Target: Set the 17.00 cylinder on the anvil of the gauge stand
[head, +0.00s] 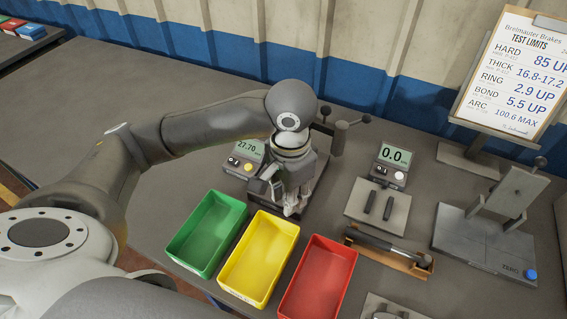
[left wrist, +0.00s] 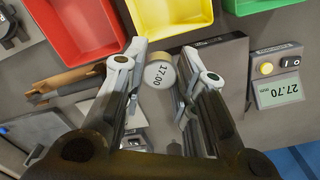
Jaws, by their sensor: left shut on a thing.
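The 17.00 cylinder (left wrist: 160,75) shows in the left wrist view as a short pale cylinder with its labelled face towards the camera. My left gripper (head: 292,208) is shut on it, with a finger on each side (left wrist: 167,70). The gauge stand (head: 340,138) is partly behind my left arm and gripper in the head view. Its display (head: 248,150) reads 27.70, and it also shows in the left wrist view (left wrist: 278,92). The cylinder is over or at the stand's grey base (left wrist: 228,62). The anvil is hidden, and I cannot tell whether the cylinder touches it. My right gripper is not in view.
Green (head: 188,262), yellow (head: 235,291) and red (head: 299,316) bins stand in front of the stand. A meter reading 0.0 (head: 394,158) with a plate, a hammer-like tool in a wooden holder (head: 418,266), and a grey fixture (head: 470,240) are to the right. A limits board (head: 515,75) stands behind.

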